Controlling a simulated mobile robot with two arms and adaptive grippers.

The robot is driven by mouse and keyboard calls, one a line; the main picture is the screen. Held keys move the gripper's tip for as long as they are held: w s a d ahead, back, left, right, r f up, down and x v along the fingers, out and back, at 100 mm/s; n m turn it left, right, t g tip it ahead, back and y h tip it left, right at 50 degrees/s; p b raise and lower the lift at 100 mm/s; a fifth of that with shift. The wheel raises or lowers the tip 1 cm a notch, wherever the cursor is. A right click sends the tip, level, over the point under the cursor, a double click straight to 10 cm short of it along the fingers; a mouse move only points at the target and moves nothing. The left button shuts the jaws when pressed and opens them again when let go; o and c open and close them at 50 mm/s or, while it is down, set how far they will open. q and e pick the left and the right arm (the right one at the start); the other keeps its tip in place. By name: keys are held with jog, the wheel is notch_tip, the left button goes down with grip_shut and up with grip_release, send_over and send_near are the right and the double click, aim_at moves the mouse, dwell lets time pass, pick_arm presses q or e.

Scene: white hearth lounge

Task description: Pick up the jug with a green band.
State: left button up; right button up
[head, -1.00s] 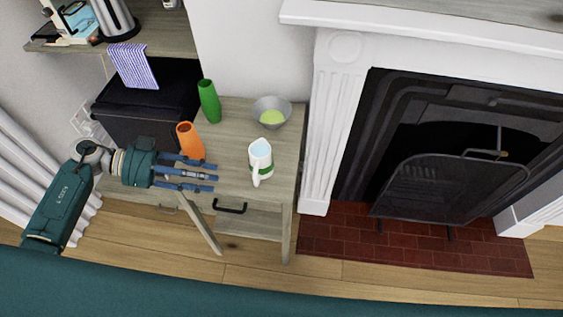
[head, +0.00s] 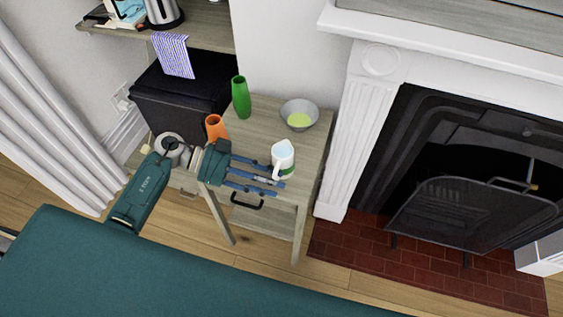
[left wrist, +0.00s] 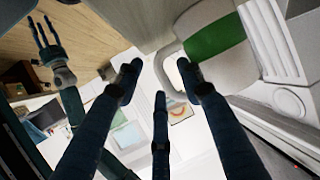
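The white jug with a green band (head: 283,157) stands upright near the front right of the small wooden table (head: 311,150). My left gripper (head: 277,178) is open, with its fingers spread at the jug's handle side; one finger overlaps the jug's lower part. In the left wrist view the green band (left wrist: 215,37) is large at the top, and the handle loop (left wrist: 168,65) shows between two fingertips. No grip on the jug shows; whether a finger touches it I cannot tell. My right gripper (left wrist: 44,36) appears far off in the left wrist view, fingers apart and empty.
An orange vase (head: 216,127) stands close behind my left gripper. A green vase (head: 241,98) and a grey bowl (head: 299,114) with something yellow-green inside stand at the table's back. The white fireplace surround (head: 355,130) rises just right of the table.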

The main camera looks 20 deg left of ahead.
pick_arm(q)
jog(key=shift+w+d+f, duration=0.1)
jog(key=shift+d+f, duration=0.1)
jog(key=shift+d, duration=0.3)
grip_shut()
jog(key=shift+r, duration=0.1)
notch_tip(320, 180, up, 20)
jog(key=shift+p, duration=0.45)
